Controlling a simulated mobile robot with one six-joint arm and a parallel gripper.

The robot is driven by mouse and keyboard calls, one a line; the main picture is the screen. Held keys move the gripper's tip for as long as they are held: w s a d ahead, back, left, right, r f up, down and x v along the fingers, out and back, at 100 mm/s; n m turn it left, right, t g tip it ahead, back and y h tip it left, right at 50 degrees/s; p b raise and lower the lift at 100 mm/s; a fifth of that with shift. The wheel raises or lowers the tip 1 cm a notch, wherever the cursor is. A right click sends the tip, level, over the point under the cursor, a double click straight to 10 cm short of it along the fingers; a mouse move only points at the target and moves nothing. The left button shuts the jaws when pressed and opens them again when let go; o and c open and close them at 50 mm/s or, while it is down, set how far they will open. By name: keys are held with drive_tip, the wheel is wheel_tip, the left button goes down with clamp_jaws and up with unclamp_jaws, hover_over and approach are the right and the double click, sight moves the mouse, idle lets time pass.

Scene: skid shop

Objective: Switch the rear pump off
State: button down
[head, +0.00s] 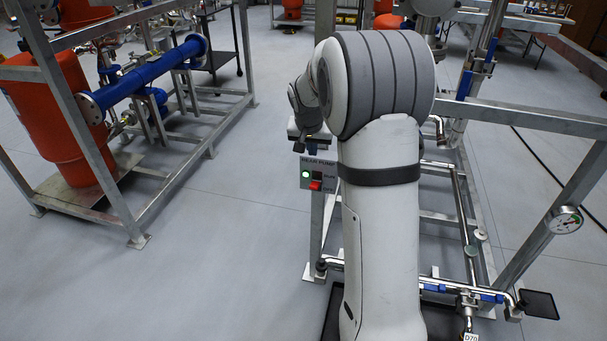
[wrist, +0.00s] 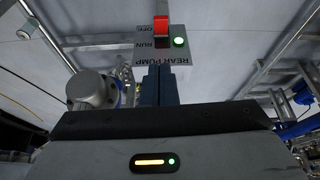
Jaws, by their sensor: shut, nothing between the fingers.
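The rear pump's grey switch panel (head: 329,168) stands on a post left of my arm in the head view. In the wrist view the panel (wrist: 184,60) appears upside down, lettered REAR PUMP, RUN and OFF. Its rocker switch shows a red part (wrist: 161,28) by OFF, which seems to stand out, and a dark part by RUN. A green lamp (wrist: 180,41) beside it is lit; the lamp also shows lit in the head view (head: 306,174). My gripper (wrist: 160,72) is shut and empty, its tips by the lettered edge of the panel. Contact cannot be told.
A skid frame with a blue pipe (head: 150,75) and an orange vessel (head: 55,125) stands at left. Pipework, a metal rail and a pressure gauge (head: 565,220) lie right of my arm. The floor (head: 225,240) left of the panel is clear.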

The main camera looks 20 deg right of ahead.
drive_tip(key=shift+m, duration=0.4)
drive_tip(key=w+f, duration=0.1)
drive_tip(key=w+d+f, duration=0.1)
drive_tip(key=w+f, duration=0.1)
drive_tip(key=shift+w+d, duration=0.3)
drive_tip(key=shift+d, duration=0.1)
hover_over(316, 183)
drive_tip(key=f, duration=0.9)
drive_tip(key=shift+s+a, duration=0.25)
drive_tip(key=shift+s+a+f, duration=0.1)
drive_tip(key=shift+s+f, duration=0.05)
drive_tip(key=shift+f, duration=0.45)
drive_tip(key=shift+s+a+f, duration=0.1)
drive_tip(key=shift+f, duration=0.5)
drive_tip(key=shift+s+a+f, duration=0.15)
drive_tip(key=shift+s+f, duration=0.15)
drive_tip(key=shift+f, duration=0.45)
